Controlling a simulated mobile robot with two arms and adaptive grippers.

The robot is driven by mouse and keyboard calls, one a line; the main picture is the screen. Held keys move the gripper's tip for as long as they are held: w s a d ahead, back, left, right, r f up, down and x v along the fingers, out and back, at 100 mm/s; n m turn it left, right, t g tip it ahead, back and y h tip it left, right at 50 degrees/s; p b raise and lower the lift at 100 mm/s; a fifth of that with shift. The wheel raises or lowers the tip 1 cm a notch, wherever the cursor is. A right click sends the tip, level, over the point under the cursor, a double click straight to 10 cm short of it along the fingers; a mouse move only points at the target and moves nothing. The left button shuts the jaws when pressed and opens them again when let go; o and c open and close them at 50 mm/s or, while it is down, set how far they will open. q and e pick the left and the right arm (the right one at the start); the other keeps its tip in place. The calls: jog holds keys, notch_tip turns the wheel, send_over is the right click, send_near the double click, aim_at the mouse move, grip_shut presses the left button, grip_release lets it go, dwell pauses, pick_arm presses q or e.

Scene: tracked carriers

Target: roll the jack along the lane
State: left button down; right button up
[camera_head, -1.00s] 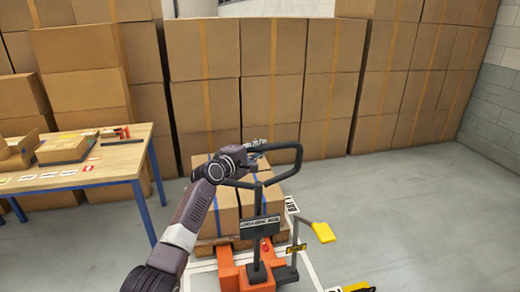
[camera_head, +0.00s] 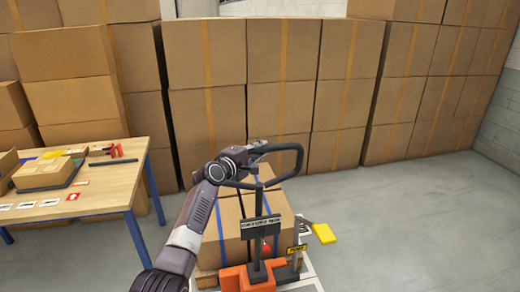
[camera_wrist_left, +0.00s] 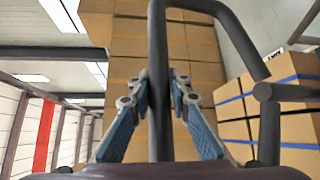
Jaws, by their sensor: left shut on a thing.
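The pallet jack (camera_head: 247,279) has an orange base and a dark upright handle with a loop at its top. It stands in front of me with a strapped cardboard load (camera_head: 228,222) on it. My left gripper (camera_head: 257,149) is at the left side of the handle loop (camera_head: 300,160). In the left wrist view its two fingers (camera_wrist_left: 158,105) are closed around the dark handle bar (camera_wrist_left: 158,60). The blue-strapped boxes (camera_wrist_left: 288,110) show at the right there. My right gripper is in neither view.
A wooden table (camera_head: 95,190) with blue legs stands at the left, holding a small box (camera_head: 44,173) and labels. Stacked cartons (camera_head: 270,90) form a wall ahead. A yellow plate (camera_head: 324,233) sits right of the jack. Grey floor (camera_head: 420,220) is open at the right.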

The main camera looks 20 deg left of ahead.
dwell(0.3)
pick_arm(q)
jog(key=c, duration=1.8)
grip_release()
jog(key=shift+w+a, duration=0.1)
jog(key=shift+o, duration=0.2)
jog(key=v, duration=1.2)
jog(key=shift+f, duration=0.2)
